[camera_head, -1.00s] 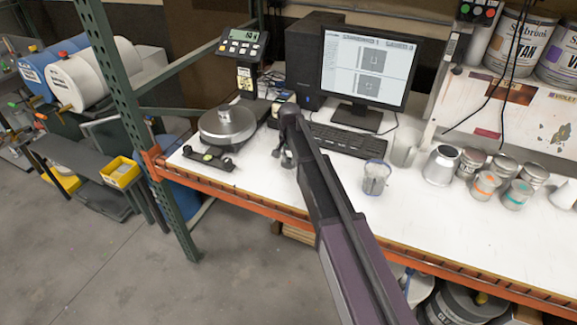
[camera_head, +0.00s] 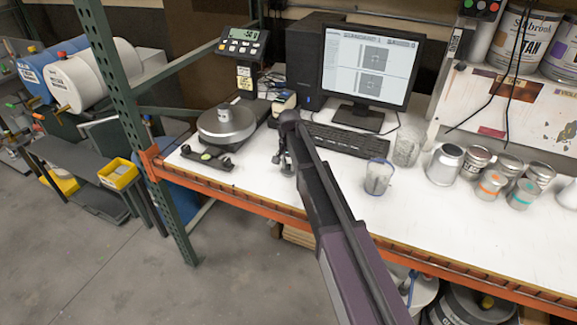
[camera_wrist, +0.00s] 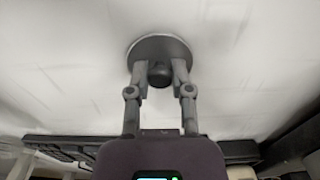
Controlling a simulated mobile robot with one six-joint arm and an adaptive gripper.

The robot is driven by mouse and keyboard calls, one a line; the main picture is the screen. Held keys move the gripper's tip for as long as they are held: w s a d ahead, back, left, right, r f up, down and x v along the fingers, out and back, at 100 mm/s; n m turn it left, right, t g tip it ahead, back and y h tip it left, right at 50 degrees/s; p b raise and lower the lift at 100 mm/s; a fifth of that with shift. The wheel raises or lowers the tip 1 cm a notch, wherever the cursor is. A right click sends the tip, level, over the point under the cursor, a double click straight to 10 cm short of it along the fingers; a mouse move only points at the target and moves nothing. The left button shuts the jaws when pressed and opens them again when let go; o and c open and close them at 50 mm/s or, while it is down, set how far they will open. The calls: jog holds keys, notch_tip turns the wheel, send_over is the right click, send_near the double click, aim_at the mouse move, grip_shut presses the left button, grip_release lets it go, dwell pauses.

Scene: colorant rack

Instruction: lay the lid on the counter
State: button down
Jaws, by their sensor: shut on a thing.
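In the wrist view, a dark grey round lid (camera_wrist: 158,47) with a black knob lies just past my fingertips. My gripper (camera_wrist: 158,72) is shut on the knob, one finger on each side. The white counter (camera_wrist: 65,75) fills the view behind the lid. In the head view, my gripper (camera_head: 284,164) is low over the counter (camera_head: 245,178), right of the scale and left of the clear beaker. The lid cannot be made out clearly there. Whether the lid touches the counter cannot be told.
A scale with a round metal pan (camera_head: 226,128) stands to the left. A black keyboard (camera_head: 337,139) and monitor (camera_head: 367,65) are behind. A clear beaker (camera_head: 377,178) and several cans (camera_head: 445,165) stand to the right. The counter's front strip is clear near my gripper.

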aim_at(289, 165)
jog(key=c, duration=0.5)
grip_release()
jog(key=shift+f, duration=0.1)
notch_tip(289, 165, up, 12)
jog(key=p, duration=1.2)
jog(key=shift+r, duration=0.2)
jog(key=shift+d, duration=0.1)
dwell(0.3)
jog(key=s+d+n, duration=0.1)
jog(key=s+d, duration=0.6)
jog(key=s, duration=0.1)
jog(key=s+d+n, duration=0.1)
jog(key=s+d, duration=0.7)
jog(key=s, duration=0.1)
jog(key=s+d+n, duration=0.2)
jog(key=s+d, duration=0.5)
jog(key=s, duration=0.2)
jog(key=shift+d, duration=0.4)
